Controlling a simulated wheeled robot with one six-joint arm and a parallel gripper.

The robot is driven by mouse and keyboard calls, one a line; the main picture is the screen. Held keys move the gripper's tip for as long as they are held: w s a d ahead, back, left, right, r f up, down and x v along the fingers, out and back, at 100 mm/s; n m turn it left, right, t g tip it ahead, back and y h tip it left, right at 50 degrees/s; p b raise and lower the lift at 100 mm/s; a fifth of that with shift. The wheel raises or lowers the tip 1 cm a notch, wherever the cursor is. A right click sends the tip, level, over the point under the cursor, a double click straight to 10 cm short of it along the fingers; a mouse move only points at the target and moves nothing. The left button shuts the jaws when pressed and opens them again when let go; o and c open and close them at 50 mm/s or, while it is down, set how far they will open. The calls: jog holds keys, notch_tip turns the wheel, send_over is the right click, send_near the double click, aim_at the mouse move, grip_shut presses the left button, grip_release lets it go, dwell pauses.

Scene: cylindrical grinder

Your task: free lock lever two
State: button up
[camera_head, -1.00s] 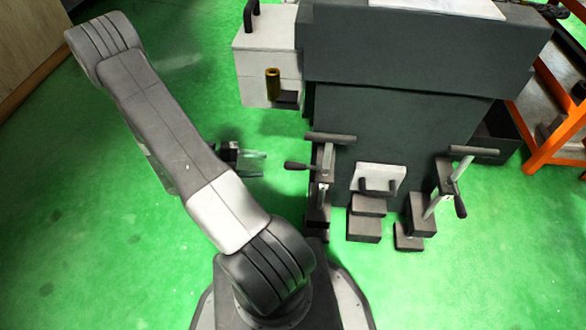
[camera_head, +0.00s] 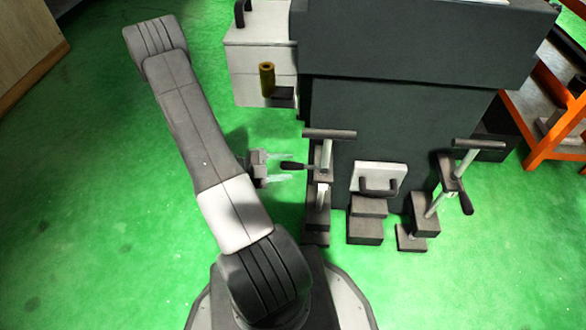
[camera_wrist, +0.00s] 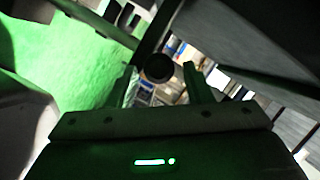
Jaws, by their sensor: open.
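Two lock levers stand at the front of the grinder. The left lever (camera_head: 320,165) has a dark knob (camera_head: 292,166) pointing left and a dark crossbar on top. In the wrist view the round dark knob end (camera_wrist: 159,68) shows between the open fingertips (camera_wrist: 161,75). I cannot tell whether either finger touches it.
The dark grinder body (camera_head: 400,120) rises behind the levers. A light panel with a handle (camera_head: 378,180) sits between them above dark steps. A white box with a brass cylinder (camera_head: 267,80) is at upper left. An orange frame (camera_head: 545,150) stands right. Green floor is clear at left.

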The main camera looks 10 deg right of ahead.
aim_at(293, 166)
jog(key=shift+b+x, duration=0.4)
jog(key=shift+x, duration=1.25)
grip_shut()
